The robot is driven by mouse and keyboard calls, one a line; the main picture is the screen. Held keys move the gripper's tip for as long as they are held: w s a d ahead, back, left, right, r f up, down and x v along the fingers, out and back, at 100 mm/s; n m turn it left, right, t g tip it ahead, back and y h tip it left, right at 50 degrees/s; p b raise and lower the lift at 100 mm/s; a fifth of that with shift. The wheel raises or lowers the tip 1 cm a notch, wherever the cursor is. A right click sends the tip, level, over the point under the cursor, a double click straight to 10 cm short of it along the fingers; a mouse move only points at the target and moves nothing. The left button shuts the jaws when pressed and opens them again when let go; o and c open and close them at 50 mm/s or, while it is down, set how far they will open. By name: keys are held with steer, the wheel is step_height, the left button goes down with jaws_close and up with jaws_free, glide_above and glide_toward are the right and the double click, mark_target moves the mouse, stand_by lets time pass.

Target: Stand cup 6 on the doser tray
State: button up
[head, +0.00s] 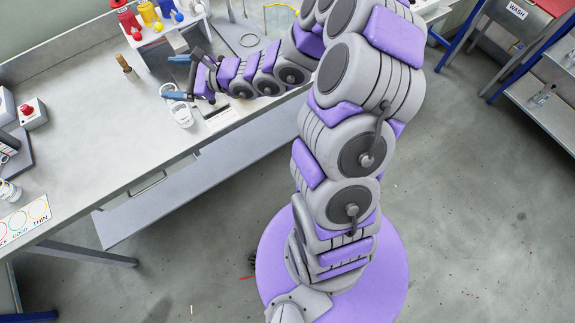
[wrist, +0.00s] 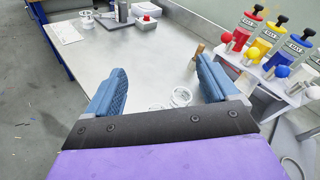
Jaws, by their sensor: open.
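Two small pale clear cups stand close together on the grey bench, a nearer cup (head: 182,115) and a farther cup (head: 168,90). They also show in the wrist view, one cup (wrist: 181,97) and a partly hidden cup (wrist: 155,107). No number is legible, so I cannot tell which is cup 6. My gripper (head: 177,77) is open and empty, with its blue fingers above the bench around the cups in the picture. In the wrist view the cups show between and beyond the fingers. The doser gantry (wrist: 267,73) carries red, yellow and blue bottles. Its tray cannot be clearly made out.
A wooden-handled tool (head: 126,66) stands on the bench by the gantry. A red button box (head: 33,113) and a ring chart (head: 25,220) are at the left. A wash stand (head: 525,25) is at the right. The bench's middle is mostly clear.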

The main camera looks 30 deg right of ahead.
steer(key=s+a+r+n+g+y, duration=0.3)
steer(key=s+a+r+n+g, duration=0.45)
steer(key=s+a+n, duration=0.35)
steer(key=s+a+n+g+h, duration=0.1)
steer(key=s+n+g+h, duration=0.4)
steer(key=s, duration=0.9)
steer(key=s+d+f+n+h, duration=0.1)
steer(key=s+d+n+h, duration=0.2)
steer(key=s+d, duration=0.4)
steer(key=s+d+f+n+h, duration=0.1)
steer(key=s+d+n+h, duration=0.3)
steer(key=d, duration=0.8)
steer(key=s+h, duration=0.2)
steer(key=s, duration=0.1)
steer(key=shift+s+d, duration=0.15)
steer(key=shift+s, duration=0.2)
steer(key=shift+f+g, duration=0.1)
steer(key=shift+g, duration=0.15)
steer(key=shift+c, duration=0.3)
